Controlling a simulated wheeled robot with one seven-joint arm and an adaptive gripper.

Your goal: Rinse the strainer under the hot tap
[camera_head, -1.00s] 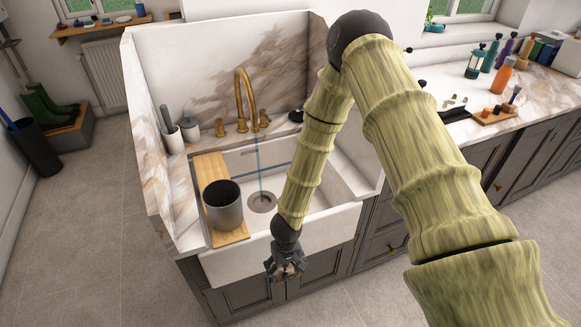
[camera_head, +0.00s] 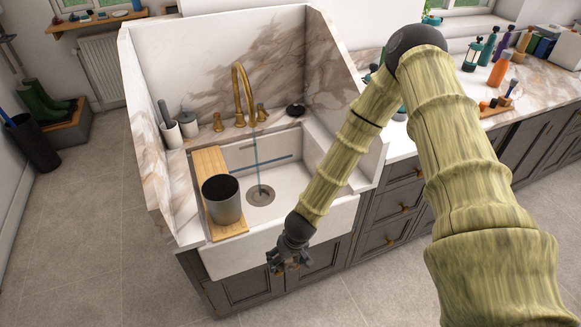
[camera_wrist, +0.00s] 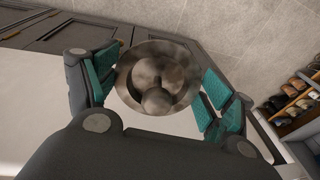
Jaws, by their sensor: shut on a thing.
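My gripper (camera_head: 288,262) hangs in front of the sink's front edge, outside the basin. In the wrist view my gripper (camera_wrist: 160,95) is shut on a round metal strainer (camera_wrist: 150,62) with a knob in its middle, held between teal finger pads. In the head view the strainer is too hidden to make out. The brass tap (camera_head: 240,90) arches over the white sink (camera_head: 228,258), with a brass handle on each side (camera_head: 218,122) (camera_head: 262,112).
A dark grey pot (camera_head: 223,208) stands on a wooden board (camera_head: 208,160) across the sink's left side. Marble side walls (camera_head: 150,170) flank the sink. Bottles stand on the right counter (camera_head: 535,90). The basin's middle is clear.

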